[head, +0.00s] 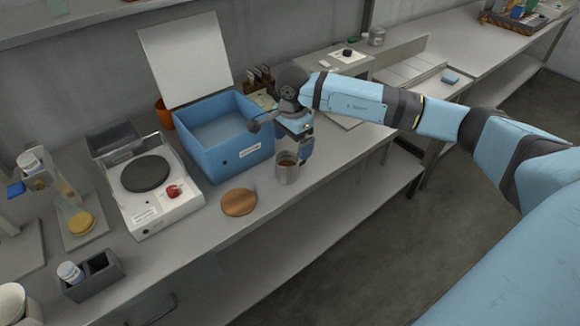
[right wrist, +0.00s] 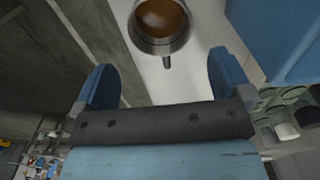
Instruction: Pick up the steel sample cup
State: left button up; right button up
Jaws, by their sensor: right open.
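The steel sample cup (head: 287,172) stands upright near the front edge of the bench, with brown contents. In the right wrist view the cup (right wrist: 187,38) lies just beyond the fingertips, centred between them, with a short handle pointing at me. My right gripper (head: 304,150) is directly behind and beside the cup in the head view. In the right wrist view the gripper (right wrist: 162,75) has its blue fingers spread wide with nothing between the pads. The left gripper is not in view.
A blue open box (head: 244,155) stands close left of the gripper. A round wooden disc (head: 238,202) lies in front of it. A hotplate-like device (head: 155,211) is further left. The bench's front edge is close to the cup, with a lower shelf (head: 300,245) beneath.

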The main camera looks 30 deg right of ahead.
aim_at(290, 163)
jog(key=f, duration=0.5)
jog(key=f+p, duration=0.1)
jog(key=f, duration=0.2)
jog(key=shift+w+a, duration=0.15)
jog(key=shift+a, duration=0.1)
jog(key=c, duration=1.1)
jog(key=shift+c, duration=0.2)
jog(key=shift+r, duration=0.1)
